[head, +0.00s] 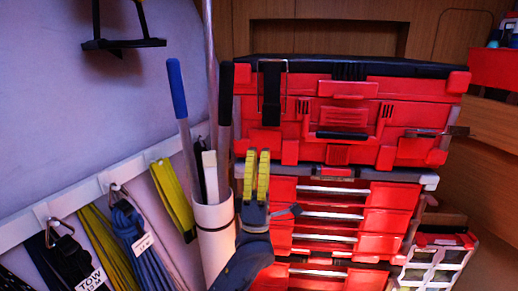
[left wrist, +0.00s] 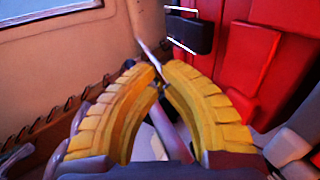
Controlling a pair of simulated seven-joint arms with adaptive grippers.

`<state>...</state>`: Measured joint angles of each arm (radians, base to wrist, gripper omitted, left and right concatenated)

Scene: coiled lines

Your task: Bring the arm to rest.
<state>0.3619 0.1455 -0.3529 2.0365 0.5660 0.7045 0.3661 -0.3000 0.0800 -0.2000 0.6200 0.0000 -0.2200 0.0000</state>
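My left gripper (head: 257,152) points upward in front of the red toolbox stack, just right of the white tube. Its two yellow fingers stand close side by side. In the left wrist view the fingers (left wrist: 160,70) arch toward each other and their tips come together, with nothing visibly held. Part of my dark left arm shows below the gripper in the head view. My right gripper is not in view.
Red toolboxes (head: 290,213) fill the middle. A white tube (head: 215,240) holding poles stands close left of my gripper. Blue coiled line (head: 140,240) and yellow line (head: 172,195) hang along a white rail (head: 80,205). A black bracket (head: 124,44) is at upper left.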

